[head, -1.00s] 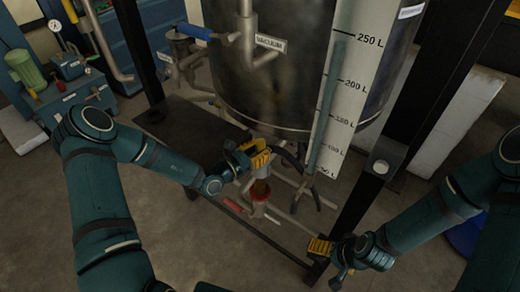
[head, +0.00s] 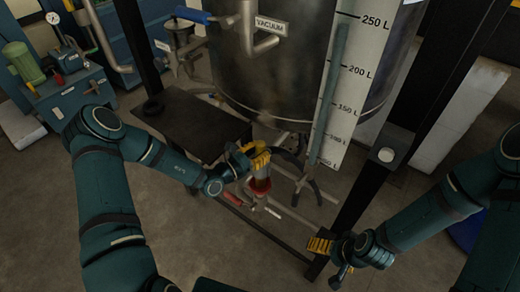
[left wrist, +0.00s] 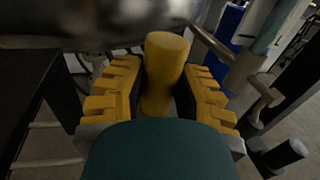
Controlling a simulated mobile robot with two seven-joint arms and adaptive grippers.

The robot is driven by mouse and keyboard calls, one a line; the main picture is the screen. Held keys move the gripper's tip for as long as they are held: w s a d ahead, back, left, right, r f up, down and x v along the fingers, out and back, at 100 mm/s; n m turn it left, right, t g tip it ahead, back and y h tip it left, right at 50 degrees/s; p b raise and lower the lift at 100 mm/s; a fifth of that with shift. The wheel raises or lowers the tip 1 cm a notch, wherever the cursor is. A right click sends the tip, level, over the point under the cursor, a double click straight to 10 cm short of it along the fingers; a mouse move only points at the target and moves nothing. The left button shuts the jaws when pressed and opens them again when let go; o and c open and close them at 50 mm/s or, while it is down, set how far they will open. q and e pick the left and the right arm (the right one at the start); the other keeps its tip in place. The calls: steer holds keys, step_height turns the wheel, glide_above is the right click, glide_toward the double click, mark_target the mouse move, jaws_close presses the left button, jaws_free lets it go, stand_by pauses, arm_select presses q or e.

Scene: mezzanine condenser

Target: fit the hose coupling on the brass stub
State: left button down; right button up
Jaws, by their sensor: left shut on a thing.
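My left gripper (head: 258,158) is shut on the hose coupling, low in front of the tank. In the left wrist view the held coupling is a yellow, brass-toned cylinder (left wrist: 165,65) standing between the two yellow jaws (left wrist: 160,100). In the head view, a red collar-like piece (head: 260,186) shows directly below the left gripper, in line with it. The brass stub is not clearly distinguishable there, and I cannot tell whether the coupling is seated on it. My right gripper (head: 320,246) is beside the black post; its jaws are too small to read.
The steel tank (head: 290,75) with its level scale (head: 350,85) stands just behind. A red valve handle (head: 231,199) is at lower left of the coupling. A black post (head: 375,180) rises to the right. A dark platform (head: 192,124) lies at left.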

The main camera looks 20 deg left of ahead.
arm_select(q)
steer(key=shift+f, duration=0.3)
steer(key=shift+p, duration=0.6)
stand_by(1.6)
steer(key=shift+f+b, duration=1.9)
steer(key=shift+f, duration=1.35)
steer(key=c, duration=0.7)
jaws_free()
steer(key=shift+f, duration=0.1)
steer(key=shift+s, duration=0.15)
steer(key=v, duration=1.2)
